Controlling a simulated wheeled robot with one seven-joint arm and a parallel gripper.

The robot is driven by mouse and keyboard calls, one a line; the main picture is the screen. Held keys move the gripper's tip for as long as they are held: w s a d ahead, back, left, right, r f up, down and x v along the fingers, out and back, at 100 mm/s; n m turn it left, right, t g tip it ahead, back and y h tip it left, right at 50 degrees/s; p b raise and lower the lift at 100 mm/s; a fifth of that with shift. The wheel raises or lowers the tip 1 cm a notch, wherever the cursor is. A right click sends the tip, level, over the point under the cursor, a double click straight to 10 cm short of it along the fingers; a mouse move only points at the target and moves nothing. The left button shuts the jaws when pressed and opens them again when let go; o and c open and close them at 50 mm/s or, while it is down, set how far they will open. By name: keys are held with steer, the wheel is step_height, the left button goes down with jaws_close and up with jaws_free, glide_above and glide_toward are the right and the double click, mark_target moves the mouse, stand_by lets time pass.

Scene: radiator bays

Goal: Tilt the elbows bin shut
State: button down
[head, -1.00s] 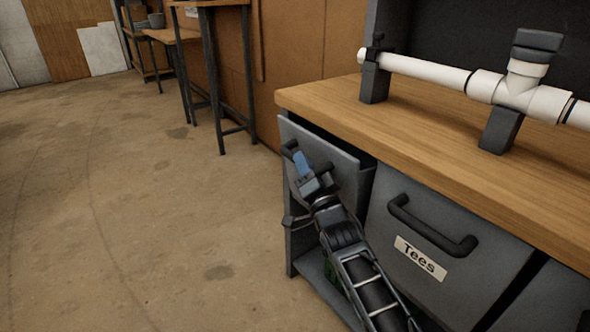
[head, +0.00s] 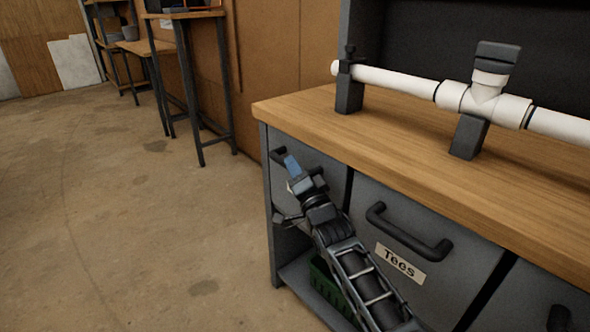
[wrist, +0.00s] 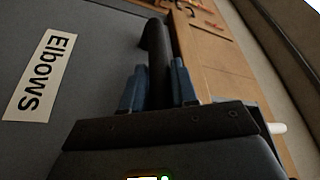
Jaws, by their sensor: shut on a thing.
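The elbows bin (head: 318,163) is the grey front at the left end of the bench in the head view, and it now sits about flush with the bench's front. Its white "Elbows" label (wrist: 38,76) shows in the wrist view. My gripper (head: 291,164) is at the bin's dark handle (wrist: 156,50). In the wrist view its two blue fingers (wrist: 154,86) stand on either side of the handle, shut on it. My arm hides much of the bin front in the head view.
The Tees bin (head: 364,226) with its own handle is closed just to the right. The wooden bench top (head: 420,160) above carries a white pipe (head: 400,78) on dark supports. A green crate (head: 326,286) sits on the shelf below. The floor at left is open.

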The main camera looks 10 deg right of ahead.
steer(key=shift+w+d+r, duration=0.15)
steer(key=shift+d+r, duration=0.05)
steer(key=shift+d, duration=0.15)
steer(key=c, duration=1)
jaws_free()
steer(key=shift+f, duration=0.1)
steer(key=shift+o, duration=0.2)
steer(key=shift+a, duration=0.1)
steer(key=shift+f, duration=0.1)
steer(key=p+v, duration=0.1)
steer(key=v, duration=0.7)
steer(key=shift+p, duration=0.3)
